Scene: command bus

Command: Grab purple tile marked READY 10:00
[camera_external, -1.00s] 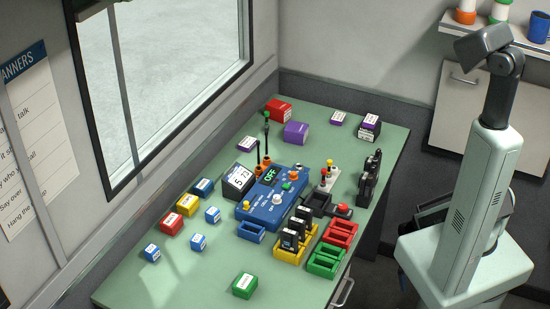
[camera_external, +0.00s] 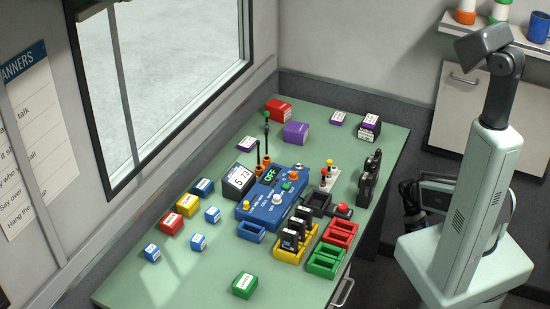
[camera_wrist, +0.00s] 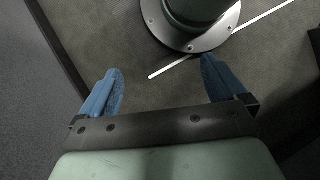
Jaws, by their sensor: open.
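Several purple pieces are at the back of the green table. A flat purple tile with a white label (camera_external: 338,118) lies at the back right. Another flat purple tile with a white label (camera_external: 248,144) lies at the back left, near the window. A larger purple block (camera_external: 296,133) sits between them. A dark piece with a white top label and some purple (camera_external: 369,127) stands at the back right corner. The labels are too small to read. My gripper (camera_wrist: 160,88) shows two blue fingers wide apart with nothing between them, above the floor, away from the table.
A blue console (camera_external: 272,200) with knobs and upright sticks fills the table's middle. Black holders (camera_external: 370,178), yellow, red and green racks (camera_external: 325,262) line the right side. Small coloured blocks lie at left. A red block (camera_external: 279,110) is at the back.

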